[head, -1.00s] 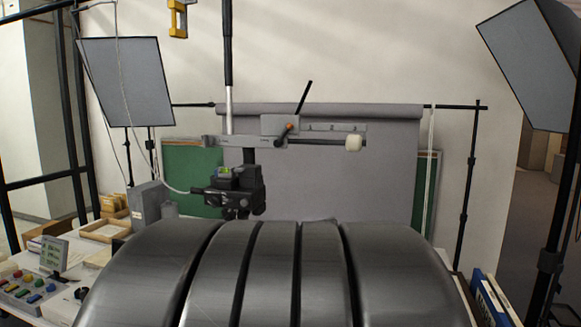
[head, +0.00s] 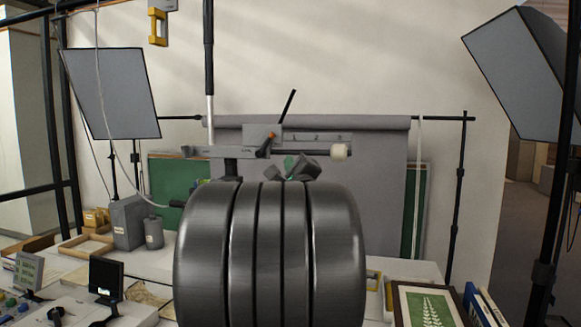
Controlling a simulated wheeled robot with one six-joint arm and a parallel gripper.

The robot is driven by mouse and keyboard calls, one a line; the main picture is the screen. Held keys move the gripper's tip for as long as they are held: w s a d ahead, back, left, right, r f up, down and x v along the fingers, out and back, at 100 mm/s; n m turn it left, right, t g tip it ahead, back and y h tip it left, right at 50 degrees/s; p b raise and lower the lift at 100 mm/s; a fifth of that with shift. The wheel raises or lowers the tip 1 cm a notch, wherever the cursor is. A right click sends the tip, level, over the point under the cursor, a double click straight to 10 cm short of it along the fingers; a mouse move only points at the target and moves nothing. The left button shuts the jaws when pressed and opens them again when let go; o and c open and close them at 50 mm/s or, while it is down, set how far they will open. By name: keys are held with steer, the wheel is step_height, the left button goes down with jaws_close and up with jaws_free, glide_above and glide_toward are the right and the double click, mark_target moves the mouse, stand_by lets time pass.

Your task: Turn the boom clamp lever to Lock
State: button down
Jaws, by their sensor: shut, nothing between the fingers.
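The boom clamp (head: 253,134) is a grey block on the horizontal boom (head: 208,152). Its black lever (head: 287,108) points up and leans right from an orange-tipped pivot. Any Lock marking is too small to read. A dark, blocky part of my gripper (head: 304,168) shows just below the boom, right of the clamp and apart from the lever. It looks shut and holds nothing that I can see. My large dark arm link covers the lower middle and hides the rest of the gripper and most of the camera under the boom.
A white knob (head: 339,151) ends the boom at right. A vertical column (head: 209,70) rises left of the clamp. A softbox (head: 112,92) stands left, another (head: 530,75) right. A framed fern print (head: 430,308) lies at front right. The air above the lever is clear.

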mark_target(266, 145)
steer(key=x, duration=0.2)
steer(key=p+x, duration=0.1)
steer(key=x, duration=0.2)
steer(key=shift+a+r, duration=0.25)
steer(key=shift+r, duration=0.05)
steer(key=shift+w+a+r+p, duration=0.25)
steer(key=shift+a+r+p, duration=0.1)
steer(key=shift+a, duration=0.15)
steer(key=shift+w+a+r+p, duration=0.25)
steer(key=shift+a+r, duration=0.1)
steer(key=shift+a, duration=0.2)
steer(key=shift+w, duration=0.2)
steer(key=shift+a, duration=0.15)
